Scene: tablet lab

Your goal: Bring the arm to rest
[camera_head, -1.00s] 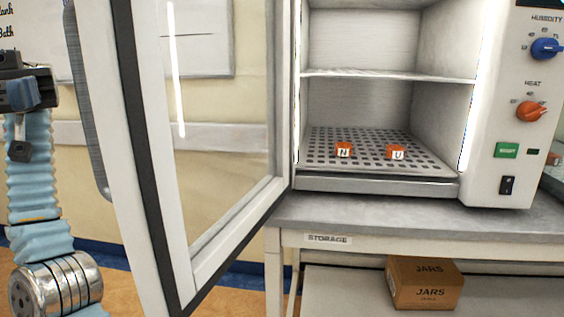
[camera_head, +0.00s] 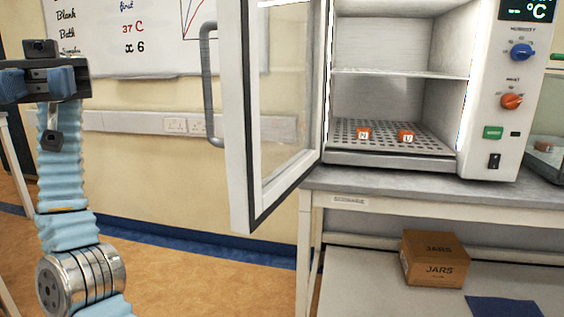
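My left arm rises at the left edge of the view, in a light blue ribbed sleeve with a metal joint below. My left gripper (camera_head: 37,84) is at its top, with two blue fingers apart and nothing between them. It is well to the left of the cabinet and clear of its door. My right arm and gripper are out of view.
A white cabinet (camera_head: 478,95) stands on a grey bench (camera_head: 440,189), its glass door (camera_head: 235,120) swung open to the left. Two orange lettered blocks (camera_head: 363,135) (camera_head: 406,137) sit on its perforated lower shelf. A JARS box (camera_head: 434,259) is below.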

